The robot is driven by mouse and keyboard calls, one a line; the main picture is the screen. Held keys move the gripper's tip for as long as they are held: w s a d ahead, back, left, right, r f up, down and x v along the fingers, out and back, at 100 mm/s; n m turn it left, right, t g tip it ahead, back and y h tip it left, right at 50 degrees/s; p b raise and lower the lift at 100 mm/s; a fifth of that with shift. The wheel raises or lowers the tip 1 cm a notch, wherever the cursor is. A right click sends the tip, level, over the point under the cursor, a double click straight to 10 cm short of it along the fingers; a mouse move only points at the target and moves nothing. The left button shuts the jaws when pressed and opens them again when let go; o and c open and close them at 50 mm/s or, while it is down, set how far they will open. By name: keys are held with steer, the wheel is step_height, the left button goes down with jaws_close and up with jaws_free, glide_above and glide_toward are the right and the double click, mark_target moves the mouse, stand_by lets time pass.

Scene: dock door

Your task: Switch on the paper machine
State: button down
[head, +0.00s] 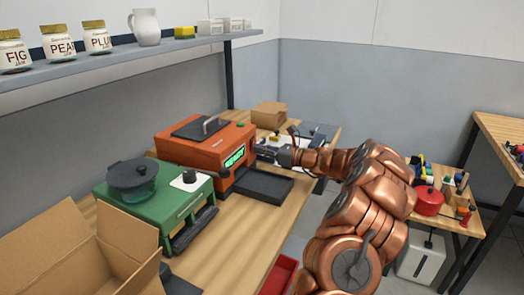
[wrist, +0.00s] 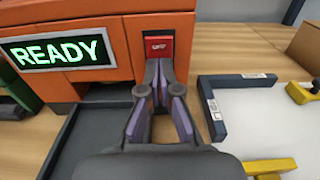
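The orange machine (head: 185,150), which I take to be the paper machine, stands on the wooden bench with a dark lid and handle on top. Its display (wrist: 58,50) is lit and reads READY in green. A red switch (wrist: 159,46) in a dark frame is on its front, right of the display in the wrist view. My gripper (wrist: 158,68) is in front of the machine, its fingertips together just below the red switch and overlapping its lower edge. I cannot tell whether they touch it. In the head view my gripper (head: 284,157) is right of the machine.
A dark tray (head: 263,184) lies before the machine. A green machine (head: 160,200) with a pot stands to its left, and an open cardboard box (head: 60,258) is nearer. A blue-edged frame (wrist: 214,108) and a yellow part (wrist: 268,165) lie right of my gripper.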

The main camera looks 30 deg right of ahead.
steer(key=shift+a, duration=0.15)
steer(key=v, duration=0.4)
steer(key=f+v, duration=0.1)
steer(key=v, duration=0.4)
steer(key=f+v, duration=0.1)
steer(key=v, duration=0.4)
steer(key=shift+f, duration=0.2)
